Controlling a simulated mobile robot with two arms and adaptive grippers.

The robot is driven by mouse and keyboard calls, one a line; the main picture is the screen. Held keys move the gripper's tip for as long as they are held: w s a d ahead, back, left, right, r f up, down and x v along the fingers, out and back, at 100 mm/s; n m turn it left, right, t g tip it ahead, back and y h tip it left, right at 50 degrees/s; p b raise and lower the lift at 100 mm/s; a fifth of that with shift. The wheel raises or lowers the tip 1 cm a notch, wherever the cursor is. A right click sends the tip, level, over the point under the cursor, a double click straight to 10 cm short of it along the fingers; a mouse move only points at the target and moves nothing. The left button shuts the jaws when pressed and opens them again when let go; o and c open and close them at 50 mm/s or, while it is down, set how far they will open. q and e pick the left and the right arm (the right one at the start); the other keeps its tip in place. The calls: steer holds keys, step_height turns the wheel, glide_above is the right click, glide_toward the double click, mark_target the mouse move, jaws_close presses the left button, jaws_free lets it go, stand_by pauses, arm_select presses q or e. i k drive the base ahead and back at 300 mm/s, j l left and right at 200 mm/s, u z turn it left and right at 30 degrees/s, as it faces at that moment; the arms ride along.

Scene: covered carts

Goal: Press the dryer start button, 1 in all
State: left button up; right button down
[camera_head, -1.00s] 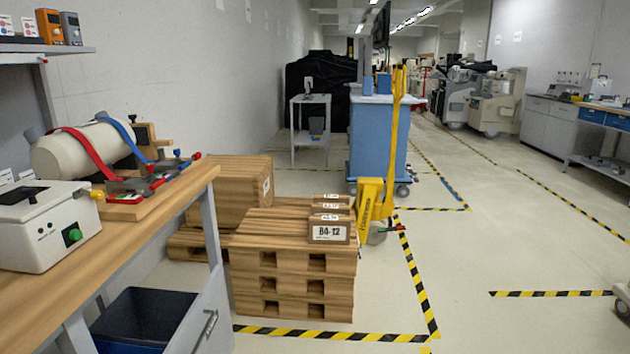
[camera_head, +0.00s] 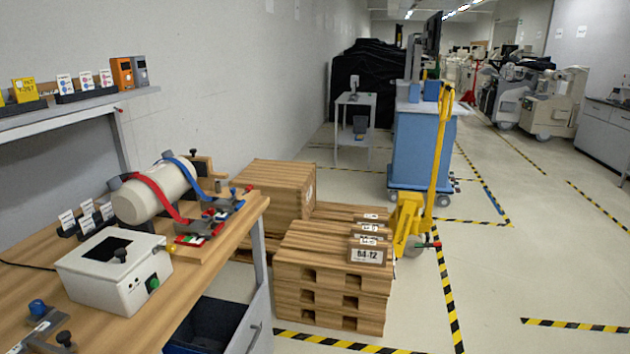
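A white box-shaped device (camera_head: 95,284) stands on the wooden workbench at the lower left. It has a dark square opening and a black knob on top. A green round button (camera_head: 153,284) sits on its right-hand face, with small dark marks beside it. It is the only device with such a button that I can make out, and I see no readable label naming it a dryer. Nothing touches the button. Neither of my grippers is in view.
A white cylinder (camera_head: 158,192) with red and blue straps lies behind the device on the workbench (camera_head: 200,318). A shelf (camera_head: 70,112) with small boxes hangs above. Pallets (camera_head: 330,305) and a yellow pallet jack (camera_head: 410,222) stand right of the bench. Floor is free farther right.

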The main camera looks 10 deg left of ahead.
mark_target(155, 284)
steer(key=u, duration=1.2)
